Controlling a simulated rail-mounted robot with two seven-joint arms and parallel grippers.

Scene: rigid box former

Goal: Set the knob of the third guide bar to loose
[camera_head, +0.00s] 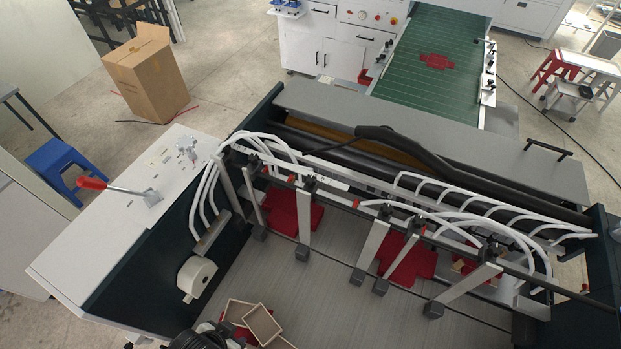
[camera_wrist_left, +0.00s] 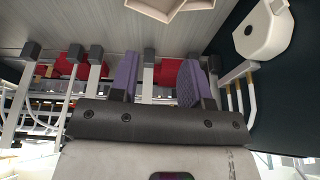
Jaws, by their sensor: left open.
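Several pale guide bars with dark feet slant across the machine bed. Counted from the left in the head view, the third guide bar (camera_head: 370,246) stands near the middle, close beside another one. A small dark knob (camera_head: 386,211) sits at its upper end; its setting is too small to read. The left wrist view is upside down. There my left gripper (camera_wrist_left: 168,65) is open, its purple fingers spread apart with nothing held. A guide bar (camera_wrist_left: 148,78) shows between the fingers, apparently beyond them. My right gripper is not in view.
Red blanks (camera_head: 408,262) lie beneath the bars. White curved tubes (camera_head: 420,182) arch over them. The grey bed (camera_head: 325,310) in front is mostly clear.

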